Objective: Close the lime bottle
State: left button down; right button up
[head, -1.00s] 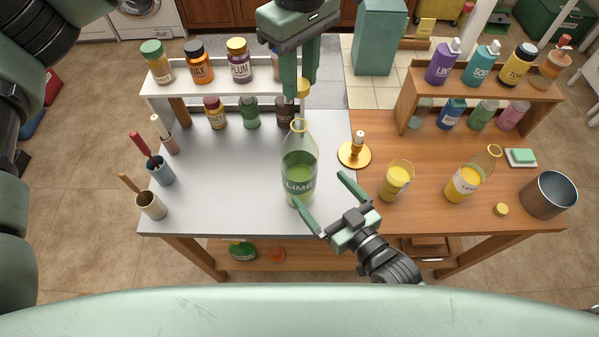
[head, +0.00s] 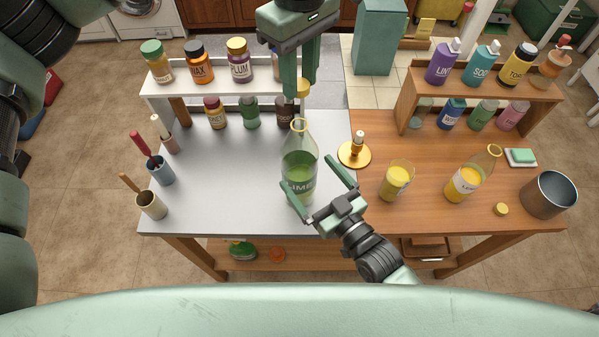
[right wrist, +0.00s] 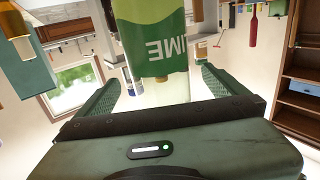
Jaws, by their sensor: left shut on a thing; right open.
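The lime bottle (head: 300,152) stands upright and open-necked on the grey part of the table, with green liquid and a LIME label. My left gripper (head: 301,96) is above and behind the bottle's neck, shut on a yellow cap (head: 303,86) that is partly hidden by the fingers. My right gripper (head: 308,172) is open, its fingers reaching either side of the bottle's lower body. In the right wrist view the bottle (right wrist: 160,45) shows upside down between the spread fingers; I cannot tell whether they touch it.
A gold candle holder (head: 354,154) stands just right of the bottle. A glass of yellow juice (head: 396,181), an open lemon bottle (head: 470,178) and a loose yellow cap (head: 501,209) stand on the wooden part. A white shelf (head: 222,88) is behind.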

jog(key=x, duration=0.7)
jog(key=shift+w+a, duration=0.2)
jog(key=shift+w, duration=0.1)
jog(key=c, duration=2.1)
pick_arm(q)
send_over(300, 119)
jog(key=shift+f, duration=2.55)
jog(key=shift+f, duration=0.85)
jog(key=shift+f, duration=0.55)
pick_arm(e)
grip_shut()
